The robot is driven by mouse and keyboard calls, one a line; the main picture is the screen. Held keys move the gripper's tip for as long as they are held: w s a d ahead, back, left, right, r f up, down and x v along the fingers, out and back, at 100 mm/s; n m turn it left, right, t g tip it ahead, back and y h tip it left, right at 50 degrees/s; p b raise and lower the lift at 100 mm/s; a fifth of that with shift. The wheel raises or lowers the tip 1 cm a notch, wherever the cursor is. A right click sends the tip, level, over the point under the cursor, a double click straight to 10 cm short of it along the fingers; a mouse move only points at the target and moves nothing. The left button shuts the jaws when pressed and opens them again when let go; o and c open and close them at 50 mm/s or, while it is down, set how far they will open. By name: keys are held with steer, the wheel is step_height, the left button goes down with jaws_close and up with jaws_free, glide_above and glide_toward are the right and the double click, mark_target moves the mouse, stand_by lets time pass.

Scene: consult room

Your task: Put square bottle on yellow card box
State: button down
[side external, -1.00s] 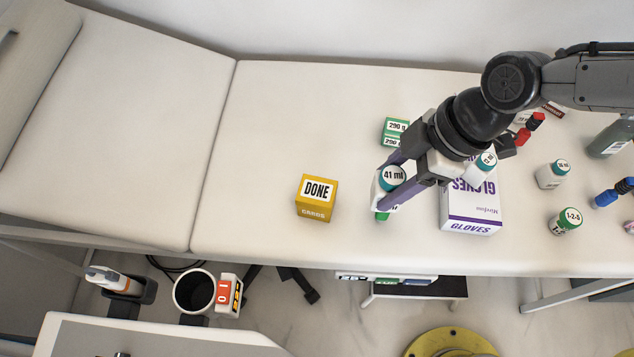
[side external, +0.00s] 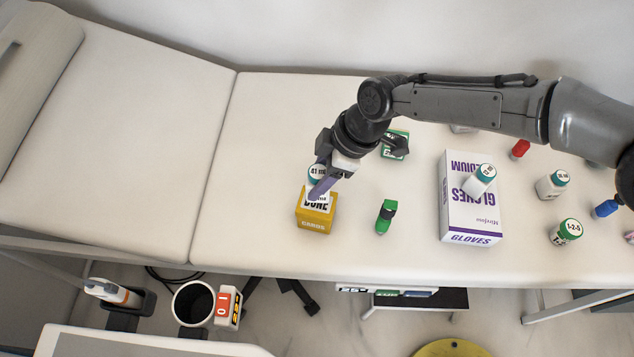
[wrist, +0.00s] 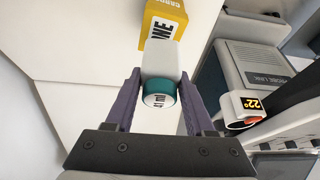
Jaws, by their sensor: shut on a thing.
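The yellow card box (side external: 316,220) stands on the couch, left of the glove box. Its top label is partly covered in the side view. My gripper (side external: 319,188) is over the box, with its purple fingers shut on the white square bottle with a teal cap marked 41 ml (side external: 317,172). In the wrist view the bottle (wrist: 160,66) is upright between the fingers of my gripper (wrist: 160,92), and part of the yellow card box (wrist: 162,22) shows beyond it. I cannot tell whether the bottle touches the box top.
A green box (side external: 397,144) is behind. The glove box (side external: 470,222) bears a teal-capped bottle (side external: 480,180). Several other bottles are further right. The couch left of the yellow box is clear.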

steer(key=shift+w+a+f, duration=0.15)
steer(key=shift+a+f, duration=0.05)
steer(key=shift+f, duration=1.55)
steer(key=shift+f, duration=0.15)
steer(key=shift+c, duration=1.3)
jaws_free()
steer(key=shift+d+r, duration=0.1)
steer(key=shift+r, duration=0.15)
steer(key=v, duration=1.1)
steer(key=shift+r, duration=0.4)
steer(key=shift+d, duration=0.1)
